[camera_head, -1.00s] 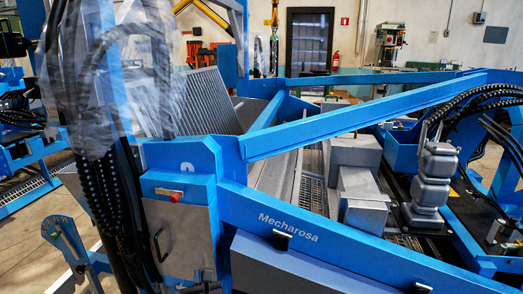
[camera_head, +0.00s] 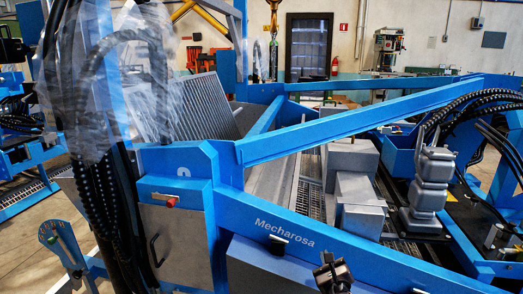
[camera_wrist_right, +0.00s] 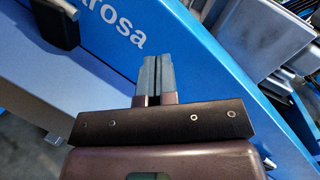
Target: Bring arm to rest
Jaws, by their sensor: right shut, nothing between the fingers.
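My right gripper (camera_head: 331,266) shows at the bottom of the head view, low and right of the middle, in front of the blue machine frame (camera_head: 270,222) marked "Mecharosa". In the right wrist view its two grey fingers (camera_wrist_right: 161,75) lie side by side, shut with nothing between them. The blue beam with the end of the lettering shows behind the fingertips. I cannot tell how far the fingers are from the beam. My left gripper is not in view.
A grey cabinet with a blue top (camera_head: 178,238) stands left of the beam. Black hoses in clear plastic wrap (camera_head: 105,90) hang at the left. Grey metal boxes (camera_head: 360,205) and a grey stacked block (camera_head: 429,190) sit inside the frame. Floor (camera_head: 25,235) shows at the left.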

